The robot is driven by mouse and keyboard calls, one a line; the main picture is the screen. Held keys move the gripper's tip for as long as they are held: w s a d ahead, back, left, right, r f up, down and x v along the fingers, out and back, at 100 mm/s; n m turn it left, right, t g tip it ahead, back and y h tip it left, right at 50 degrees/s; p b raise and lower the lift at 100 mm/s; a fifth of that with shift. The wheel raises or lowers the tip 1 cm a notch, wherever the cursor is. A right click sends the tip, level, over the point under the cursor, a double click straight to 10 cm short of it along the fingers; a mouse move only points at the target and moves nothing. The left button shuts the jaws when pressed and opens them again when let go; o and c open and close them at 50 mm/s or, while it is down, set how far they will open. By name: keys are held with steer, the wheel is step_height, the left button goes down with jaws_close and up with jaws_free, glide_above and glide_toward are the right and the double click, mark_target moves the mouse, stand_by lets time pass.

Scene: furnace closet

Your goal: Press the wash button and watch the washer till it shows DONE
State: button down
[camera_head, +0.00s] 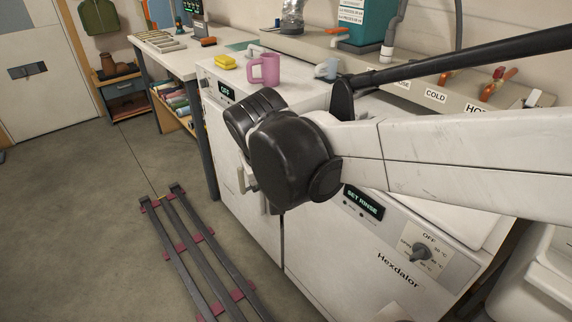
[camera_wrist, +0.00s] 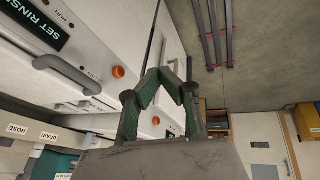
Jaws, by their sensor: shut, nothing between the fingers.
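The white washer (camera_head: 340,260), marked Hexdalor, has a dark display (camera_head: 362,203) reading SET RINSE. The display (camera_wrist: 38,25) also shows, rotated, at the upper left of the wrist view. I cannot read a wash label on either button. My gripper (camera_wrist: 160,76) is shut and empty, its green-padded fingers meeting near the front panels. I cannot tell that it touches anything. In the head view my arm hides it.
A second white appliance (camera_head: 215,115) stands to the left with a display (camera_head: 225,91) reading OFF. A pink mug (camera_head: 264,69) and yellow sponge (camera_head: 226,62) sit on top. A dial (camera_head: 421,252) is on the washer's right. Dark rails (camera_head: 190,250) lie on the otherwise clear floor.

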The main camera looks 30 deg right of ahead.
steer(key=w+d+f+m+g+h+b, duration=0.1)
steer(key=w+d+f+m+g+h, duration=0.1)
steer(key=w+f, duration=0.4)
steer(key=w+d+f+m+g+h+b, duration=0.1)
steer(key=w+d+f+m+g+h, duration=0.2)
steer(key=w+f, duration=0.3)
step_height(320, 180, down, 2)
steer(key=shift+d+f+h+b, duration=0.1)
steer(key=shift+d+h+b, duration=0.2)
steer(key=shift+d+h, duration=0.3)
steer(key=shift+w, duration=0.1)
steer(key=w+d, duration=0.1)
steer(key=d, duration=0.7)
steer(key=shift+d, duration=0.35)
steer(key=shift+d, duration=0.15)
stand_by(0.7)
steer(key=shift+w+d, duration=0.1)
steer(key=shift+d, duration=0.2)
